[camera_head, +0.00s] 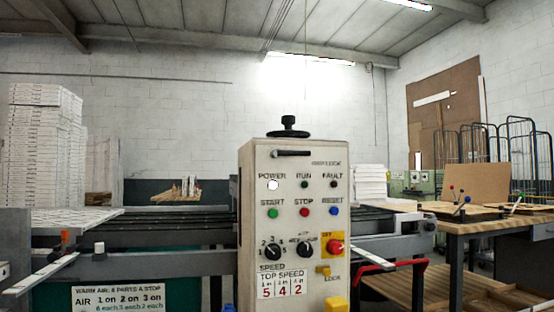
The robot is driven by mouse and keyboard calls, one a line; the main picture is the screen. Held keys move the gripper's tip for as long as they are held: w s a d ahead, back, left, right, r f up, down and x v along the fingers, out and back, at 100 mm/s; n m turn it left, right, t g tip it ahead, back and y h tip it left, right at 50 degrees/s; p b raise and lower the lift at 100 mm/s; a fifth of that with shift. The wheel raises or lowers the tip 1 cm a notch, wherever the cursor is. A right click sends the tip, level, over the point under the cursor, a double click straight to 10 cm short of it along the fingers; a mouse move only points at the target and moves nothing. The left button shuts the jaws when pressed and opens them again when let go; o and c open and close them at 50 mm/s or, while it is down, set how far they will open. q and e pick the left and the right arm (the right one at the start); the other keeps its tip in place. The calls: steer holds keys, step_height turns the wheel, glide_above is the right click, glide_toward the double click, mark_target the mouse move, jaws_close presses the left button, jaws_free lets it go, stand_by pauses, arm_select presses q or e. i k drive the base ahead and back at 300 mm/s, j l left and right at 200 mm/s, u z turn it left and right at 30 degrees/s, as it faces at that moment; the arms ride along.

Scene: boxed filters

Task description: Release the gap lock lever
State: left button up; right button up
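A beige control box (258,200) stands upright in the middle of the camera_head view, with its front facing me. Near its top is a dark lever (292,153), lying almost level, with its left end at a pivot. A small label (326,163) to its lower right seems to read "gap lock", though it is blurred. A black hand knob (288,127) sits on top of the box. A small yellow latch (323,270) marked "LOCK" is low on the right of the panel. Neither of my grippers shows in this view.
The panel carries buttons, two black dials (272,251) and a red stop button (335,247) on yellow. A conveyor (160,229) runs behind the box. A stack of white panels (44,140) stands at left. A wooden workbench (490,226) is at right. Space before the lever looks clear.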

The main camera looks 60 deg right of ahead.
mark_target(275, 154)
steer(key=z, duration=1.95)
